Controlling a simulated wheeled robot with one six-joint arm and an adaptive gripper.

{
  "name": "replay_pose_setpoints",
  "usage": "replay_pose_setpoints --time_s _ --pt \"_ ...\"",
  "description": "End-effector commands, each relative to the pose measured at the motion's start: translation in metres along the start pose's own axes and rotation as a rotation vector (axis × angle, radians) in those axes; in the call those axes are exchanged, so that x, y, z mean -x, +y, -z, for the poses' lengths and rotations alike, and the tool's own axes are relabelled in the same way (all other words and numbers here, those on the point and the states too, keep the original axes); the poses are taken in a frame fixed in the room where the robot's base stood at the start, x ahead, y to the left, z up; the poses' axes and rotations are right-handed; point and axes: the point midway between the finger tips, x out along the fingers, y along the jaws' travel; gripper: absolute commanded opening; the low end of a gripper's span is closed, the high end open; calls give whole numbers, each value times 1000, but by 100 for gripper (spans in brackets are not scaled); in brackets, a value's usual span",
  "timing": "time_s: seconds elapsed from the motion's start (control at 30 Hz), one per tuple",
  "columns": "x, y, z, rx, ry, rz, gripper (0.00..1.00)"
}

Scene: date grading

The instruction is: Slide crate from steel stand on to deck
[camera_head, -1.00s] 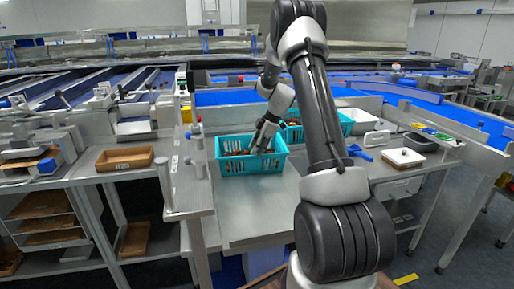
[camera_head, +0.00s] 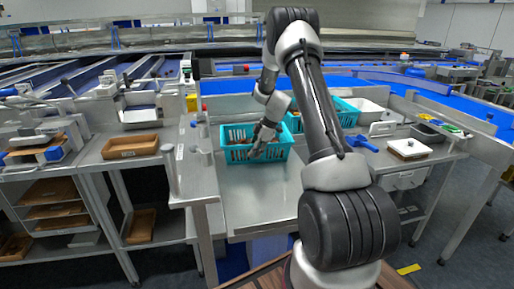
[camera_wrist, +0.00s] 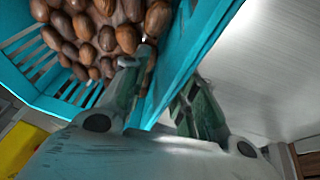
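A teal slatted crate (camera_head: 229,153) holding brown dates stands on the steel stand (camera_head: 260,200), towards its back. My gripper (camera_head: 257,151) is at the crate's near wall, right of its middle. In the wrist view my gripper (camera_wrist: 168,80) straddles the crate wall (camera_wrist: 192,38), one finger inside beside the dates (camera_wrist: 105,35) and one outside. The wooden deck (camera_head: 255,279) shows at the bottom of the head view, in front of the stand.
A second teal crate (camera_head: 349,113) stands behind, to the right. A post (camera_head: 170,172) rises left of the stand. A brown tray (camera_head: 130,147) is on the left bench. A blue-handled tool (camera_head: 361,143) and white box (camera_head: 408,148) are right. The stand's near surface is bare.

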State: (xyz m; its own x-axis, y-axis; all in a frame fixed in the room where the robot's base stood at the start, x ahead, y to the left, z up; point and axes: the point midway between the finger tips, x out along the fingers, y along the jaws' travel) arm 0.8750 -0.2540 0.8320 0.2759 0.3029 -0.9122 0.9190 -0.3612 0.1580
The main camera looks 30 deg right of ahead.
Motion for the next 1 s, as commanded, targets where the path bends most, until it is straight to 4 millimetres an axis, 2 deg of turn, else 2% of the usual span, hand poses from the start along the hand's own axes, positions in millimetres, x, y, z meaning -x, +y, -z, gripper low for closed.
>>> replay_pose_setpoints --time_s 0.2,0.33,0.37,1.0 --pt "0 0 0 0 0 0 27" --pt "0 0 0 0 0 0 3" --pt "0 0 0 0 0 0 0" --pt "-3 2 6 -3 -1 -1 0"
